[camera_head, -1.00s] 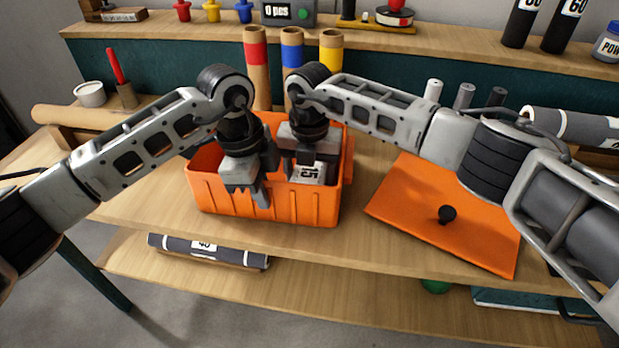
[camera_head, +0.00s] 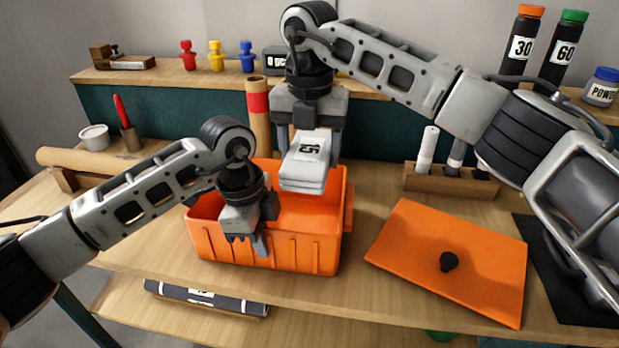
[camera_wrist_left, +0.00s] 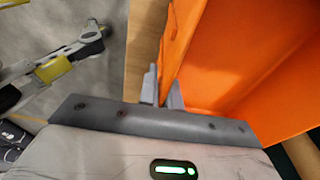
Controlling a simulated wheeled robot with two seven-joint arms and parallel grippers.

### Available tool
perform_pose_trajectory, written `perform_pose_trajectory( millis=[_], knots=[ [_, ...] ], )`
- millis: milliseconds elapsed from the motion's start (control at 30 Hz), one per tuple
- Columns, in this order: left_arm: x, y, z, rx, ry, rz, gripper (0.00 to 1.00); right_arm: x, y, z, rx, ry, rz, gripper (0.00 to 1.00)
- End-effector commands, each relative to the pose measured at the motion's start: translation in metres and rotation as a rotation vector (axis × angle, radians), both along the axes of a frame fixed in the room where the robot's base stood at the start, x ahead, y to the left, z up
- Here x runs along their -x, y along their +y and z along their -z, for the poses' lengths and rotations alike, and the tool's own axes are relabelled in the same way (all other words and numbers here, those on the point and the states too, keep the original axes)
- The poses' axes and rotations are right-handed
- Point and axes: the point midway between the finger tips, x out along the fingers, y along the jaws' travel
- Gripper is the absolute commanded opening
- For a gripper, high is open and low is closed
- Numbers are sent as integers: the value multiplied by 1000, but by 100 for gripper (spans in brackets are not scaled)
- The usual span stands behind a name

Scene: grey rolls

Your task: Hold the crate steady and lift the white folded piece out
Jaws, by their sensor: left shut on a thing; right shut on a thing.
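The orange crate (camera_head: 290,250) stands upright on the bench near its front edge. It also fills the right side of the left wrist view (camera_wrist_left: 265,60). My left gripper (camera_head: 252,243) is shut on the crate's front wall, and its fingers (camera_wrist_left: 163,92) straddle the rim in the left wrist view. The white folded piece (camera_head: 305,165), with black digits on it, is in my right gripper (camera_head: 308,140). That gripper is shut on it and holds it at the crate's rim height or above, toward the back. The crate's floor is mostly hidden in the head view.
An orange lid (camera_head: 445,262) with a black knob lies flat to the right of the crate. A wooden rack (camera_head: 450,180) with upright rolls stands behind it. A raised shelf (camera_head: 165,72) runs along the back.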

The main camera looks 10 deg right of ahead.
Motion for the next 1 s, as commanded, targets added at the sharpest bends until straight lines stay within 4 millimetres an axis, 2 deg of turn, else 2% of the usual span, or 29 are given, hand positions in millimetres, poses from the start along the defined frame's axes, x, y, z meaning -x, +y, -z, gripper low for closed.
perform_pose_trajectory(
  millis=[33, 167, 467, 500, 567, 867, 1000],
  knots=[
    [0, 0, -1, 2, -3, 1, 0, 0, 0, -8, 0, -2, 0, 37],
    [0, 0, -1, 2, -3, 1, 0, 0, 0, -16, 0, -1, 0, 37],
    [0, 0, -1, 2, -3, 1, 0, 0, 0, -18, 0, 0, -1, 37],
    [0, 0, -1, 2, -2, 1, 16, 0, 0, -18, 0, 0, -1, 37],
    [0, 0, -1, 2, -2, 1, 31, 0, 0, -18, 0, 0, -1, 37],
    [0, 0, -2, 1, -1, 0, 31, 0, 0, -18, 0, 0, -1, 37],
    [-2, 2, -16, 1, -4, -1, 31, 0, 0, -18, 0, 0, -1, 37]
  ],
)
